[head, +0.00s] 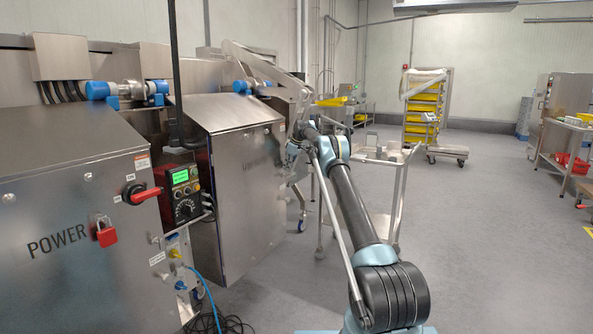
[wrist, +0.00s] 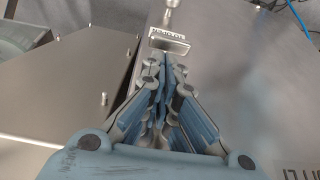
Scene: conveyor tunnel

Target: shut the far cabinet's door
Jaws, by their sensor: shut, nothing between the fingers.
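The far cabinet (head: 245,200) is a steel box with a sloped top, beyond the near POWER cabinet. Its lettered front (head: 262,170) faces right in the head view; I cannot tell how far its door stands open. In the wrist view my gripper (wrist: 166,68) is shut and empty, its fingertips just short of a small metal piece with a label (wrist: 169,40). A grey metal face with lettering (wrist: 260,90) lies to the right, and a plate with screws (wrist: 70,80) to the left. In the head view my arm reaches toward the far cabinet's right side; the fingertips are not clear there.
The near cabinet (head: 80,230) has a red switch handle and a red padlock (head: 106,236). A control box with a green screen (head: 180,190) hangs between the cabinets. A steel cart (head: 385,155) stands behind my arm. Blue cable lies on the floor. Floor at right is open.

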